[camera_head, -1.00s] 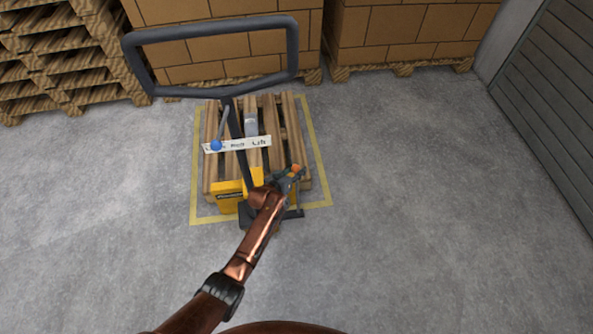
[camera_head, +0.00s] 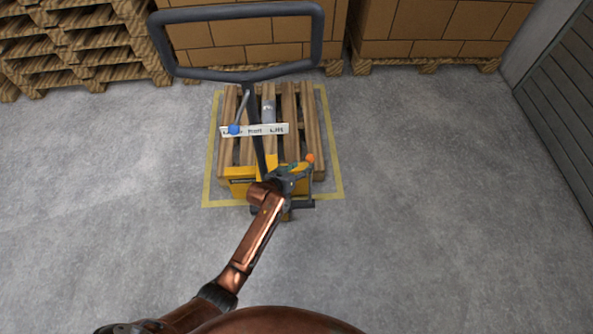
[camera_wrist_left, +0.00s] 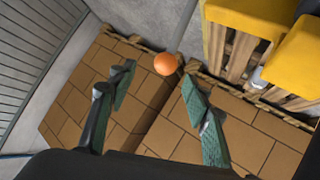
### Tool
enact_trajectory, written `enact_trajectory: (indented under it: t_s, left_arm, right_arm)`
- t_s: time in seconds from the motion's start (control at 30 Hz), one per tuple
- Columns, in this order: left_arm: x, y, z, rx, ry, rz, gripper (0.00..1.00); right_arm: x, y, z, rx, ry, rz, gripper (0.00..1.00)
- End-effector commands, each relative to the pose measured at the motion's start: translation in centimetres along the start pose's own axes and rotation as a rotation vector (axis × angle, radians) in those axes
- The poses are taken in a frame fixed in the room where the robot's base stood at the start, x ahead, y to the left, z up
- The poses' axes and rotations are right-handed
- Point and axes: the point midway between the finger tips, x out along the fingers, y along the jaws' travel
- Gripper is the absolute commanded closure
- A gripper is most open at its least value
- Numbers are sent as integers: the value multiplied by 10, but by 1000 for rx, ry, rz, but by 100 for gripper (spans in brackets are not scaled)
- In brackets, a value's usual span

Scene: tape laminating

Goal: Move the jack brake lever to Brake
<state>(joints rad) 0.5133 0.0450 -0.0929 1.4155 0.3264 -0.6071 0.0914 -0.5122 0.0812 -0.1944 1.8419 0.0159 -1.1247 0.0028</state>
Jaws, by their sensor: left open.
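The pallet jack has a big grey loop handle (camera_head: 318,42) and a yellow body (camera_head: 240,182). An orange ball knob (camera_head: 310,158) is at the jack's right side, and I take it for the brake lever's end. My left gripper (camera_head: 303,168) is open just to the lower left of this knob. In the left wrist view the orange knob (camera_wrist_left: 165,63) shows on a grey rod, between and beyond the green fingertips of the left gripper (camera_wrist_left: 157,78). The fingers do not visibly touch it. No Brake marking is readable. My right gripper is not in view.
A blue knob (camera_head: 234,129) sits at the left of a white label strip (camera_head: 268,129) on the jack. A wooden pallet (camera_head: 312,125) lies inside a yellow floor outline. Boxes (camera_head: 420,25) and stacked pallets (camera_head: 80,50) stand behind. The floor at right is clear.

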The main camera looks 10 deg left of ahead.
Motion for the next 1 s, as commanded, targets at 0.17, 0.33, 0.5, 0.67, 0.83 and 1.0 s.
enact_trajectory:
  t_s: [0.17,0.33,0.5,0.67,0.83,1.0]
  left_arm:
    - [-26,0,0,1,0,-1,55]
    - [-39,0,0,1,0,0,55]
    - [-41,0,0,1,0,0,55]
    - [-41,0,0,1,0,0,55]
    - [-41,0,0,1,0,0,55]
    - [-42,-2,5,0,-7,-3,55]
  right_arm:
    - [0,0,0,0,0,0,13]
    - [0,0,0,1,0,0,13]
    - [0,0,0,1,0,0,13]
    - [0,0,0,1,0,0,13]
    - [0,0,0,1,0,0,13]
    - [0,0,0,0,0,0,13]
